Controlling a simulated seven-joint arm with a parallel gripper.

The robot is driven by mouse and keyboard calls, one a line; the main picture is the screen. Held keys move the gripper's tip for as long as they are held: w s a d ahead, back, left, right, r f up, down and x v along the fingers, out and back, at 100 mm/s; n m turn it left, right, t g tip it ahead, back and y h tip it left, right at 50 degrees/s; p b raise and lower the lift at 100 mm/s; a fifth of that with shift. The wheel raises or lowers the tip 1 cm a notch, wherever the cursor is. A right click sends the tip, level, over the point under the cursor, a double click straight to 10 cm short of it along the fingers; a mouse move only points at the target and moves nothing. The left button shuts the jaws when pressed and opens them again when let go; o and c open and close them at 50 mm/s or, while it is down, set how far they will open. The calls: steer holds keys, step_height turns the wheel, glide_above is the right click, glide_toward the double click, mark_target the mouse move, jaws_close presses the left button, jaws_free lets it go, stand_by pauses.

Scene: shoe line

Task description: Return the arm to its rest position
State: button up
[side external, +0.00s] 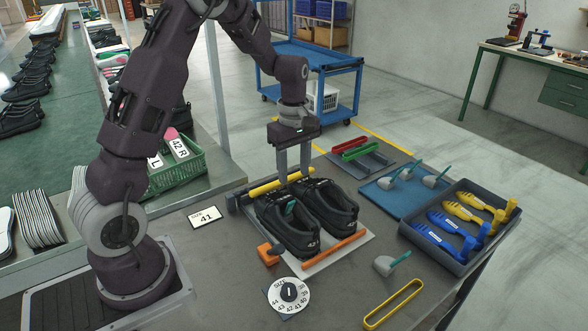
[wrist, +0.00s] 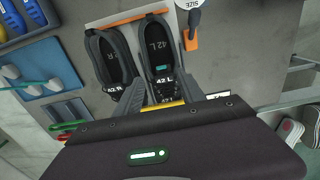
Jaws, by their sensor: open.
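My gripper (side external: 294,178) points down over the toe end of a pair of black shoes, its two grey fingers apart with nothing visible between them. I cannot tell whether the fingertips touch the shoes. The left shoe (side external: 277,228) has a teal piece inside, and the right shoe (side external: 337,213) stands beside it. In the wrist view, the left shoe (wrist: 157,52) reads 42 L and the right shoe (wrist: 109,58) reads 42 R. My gripper's fingers (wrist: 162,108) reach toward the shoes there.
The shoes stand on a pale board (side external: 312,268) with orange and yellow bars. Above is clear.

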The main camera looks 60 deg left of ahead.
steer(key=s+d+r+m+t, duration=0.1)
steer(key=s+d+r+m, duration=0.35)
steer(key=r, duration=0.25)
steer(key=s+d+r+m+t, duration=0.2)
steer(key=s+d+r+m, duration=0.25)
steer(key=r, duration=0.25)
steer(key=s+d+r+m+t, duration=0.1)
steer(key=s+d+m, duration=0.2)
steer(key=s, duration=0.4)
steer(key=s+d+r+m+t, duration=0.1)
steer(key=s+d+m, duration=0.1)
steer(key=s+m, duration=0.4)
steer(key=shift+s+d+r+t, duration=0.15)
steer(key=shift+s+d+t, duration=0.2)
steer(key=shift+s, duration=0.6)
